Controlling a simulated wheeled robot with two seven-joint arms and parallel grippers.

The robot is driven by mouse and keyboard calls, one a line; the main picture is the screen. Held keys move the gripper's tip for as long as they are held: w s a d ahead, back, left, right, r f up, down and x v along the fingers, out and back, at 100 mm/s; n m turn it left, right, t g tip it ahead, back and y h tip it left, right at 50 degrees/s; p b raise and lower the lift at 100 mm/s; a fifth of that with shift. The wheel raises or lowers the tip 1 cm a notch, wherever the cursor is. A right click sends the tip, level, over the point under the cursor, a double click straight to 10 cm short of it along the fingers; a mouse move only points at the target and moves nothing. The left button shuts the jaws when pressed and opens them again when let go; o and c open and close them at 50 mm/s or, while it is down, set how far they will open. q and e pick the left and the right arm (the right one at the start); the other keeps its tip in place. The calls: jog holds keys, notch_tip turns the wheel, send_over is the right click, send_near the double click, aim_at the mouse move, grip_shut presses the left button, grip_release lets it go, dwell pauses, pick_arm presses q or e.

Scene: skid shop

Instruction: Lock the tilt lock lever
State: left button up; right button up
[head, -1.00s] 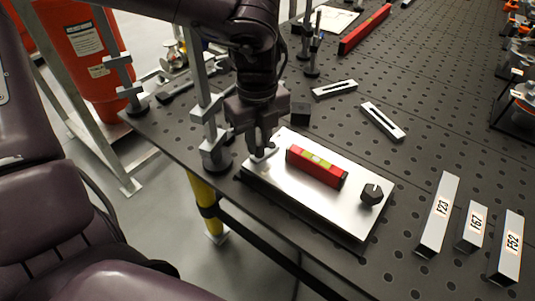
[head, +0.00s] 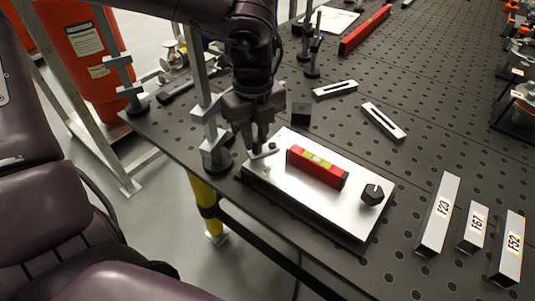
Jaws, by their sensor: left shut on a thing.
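A silver plate (head: 307,206) lies on the dark perforated table. The tilt lock lever (head: 262,153) is a small light-grey lever with a dark pivot at the plate's far left end. My left gripper (head: 258,150) comes down from above and is shut on the lever's end, partly hiding it. A red spirit level (head: 317,167) sits on the middle of the plate. A black knob (head: 372,194) stands at the plate's right end. My right gripper is not in view.
A grey clamp post (head: 212,120) stands close beside my left gripper. Labelled grey blocks (head: 438,214) stand at the right. Slotted bars (head: 384,121) and a dark cube (head: 301,113) lie behind the plate. A longer red level (head: 365,29) lies at the back.

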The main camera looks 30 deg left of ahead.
pick_arm(q)
jog(key=shift+w+a, duration=0.15)
jog(key=shift+a, duration=0.05)
jog(key=shift+w+a, duration=0.3)
jog(key=shift+w, duration=0.15)
dwell(0.3)
jog(key=shift+w+a, duration=0.2)
jog(key=shift+w, duration=0.55)
jog(key=o, duration=0.7)
jog(key=shift+d, duration=0.2)
jog(key=shift+o, duration=0.4)
jog(key=shift+a, duration=0.15)
